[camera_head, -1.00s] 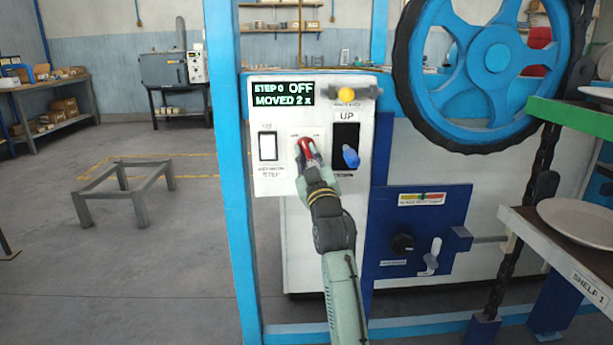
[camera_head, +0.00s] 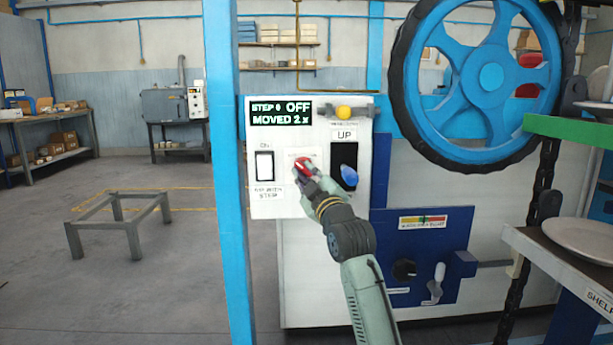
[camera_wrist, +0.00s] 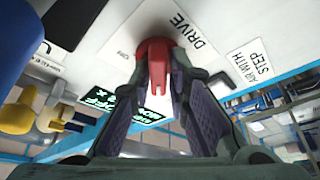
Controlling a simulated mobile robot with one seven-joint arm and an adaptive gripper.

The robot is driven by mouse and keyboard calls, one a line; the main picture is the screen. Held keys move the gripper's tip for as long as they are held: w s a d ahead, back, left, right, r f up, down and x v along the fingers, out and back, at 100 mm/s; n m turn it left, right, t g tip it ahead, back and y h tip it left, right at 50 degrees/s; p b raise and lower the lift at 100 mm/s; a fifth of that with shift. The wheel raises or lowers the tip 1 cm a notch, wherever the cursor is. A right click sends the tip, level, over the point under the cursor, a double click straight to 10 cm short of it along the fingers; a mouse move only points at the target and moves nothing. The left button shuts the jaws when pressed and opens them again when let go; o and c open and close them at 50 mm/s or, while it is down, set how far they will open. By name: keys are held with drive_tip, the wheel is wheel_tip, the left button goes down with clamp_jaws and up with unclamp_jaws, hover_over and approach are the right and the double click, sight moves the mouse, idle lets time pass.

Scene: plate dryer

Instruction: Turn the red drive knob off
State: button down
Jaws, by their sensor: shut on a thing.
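The red drive knob (camera_head: 301,164) is on the white control panel (camera_head: 286,210), between the white switch and the blue lever. It also shows in the wrist view (camera_wrist: 155,50), beside the word DRIVE. My gripper (camera_head: 305,178) is at the knob; in the wrist view (camera_wrist: 159,78) its two fingers are closed around the knob's red grip, one on each side. The fingers partly cover the knob, and its exact angle is hard to read. The panel display (camera_head: 281,112) reads STEP 0, OFF, MOVED 2 x.
A white switch (camera_head: 264,166) is left of the knob and a blue-tipped lever (camera_head: 349,176) close on its right. A yellow knob (camera_head: 344,112) is above. A blue post (camera_head: 226,240) stands left of the panel. Shelves with plates (camera_head: 583,238) are at right.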

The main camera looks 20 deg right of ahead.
drive_tip(key=shift+d+r, duration=0.15)
drive_tip(key=shift+r, duration=0.3)
drive_tip(key=c, duration=1.8)
unclamp_jaws()
drive_tip(key=shift+o, duration=1)
drive_tip(key=shift+w+f, duration=0.1)
drive_tip(key=shift+f, duration=0.1)
drive_tip(key=shift+f, duration=0.1)
drive_tip(key=v, duration=1.2)
drive_tip(key=shift+a, duration=0.2)
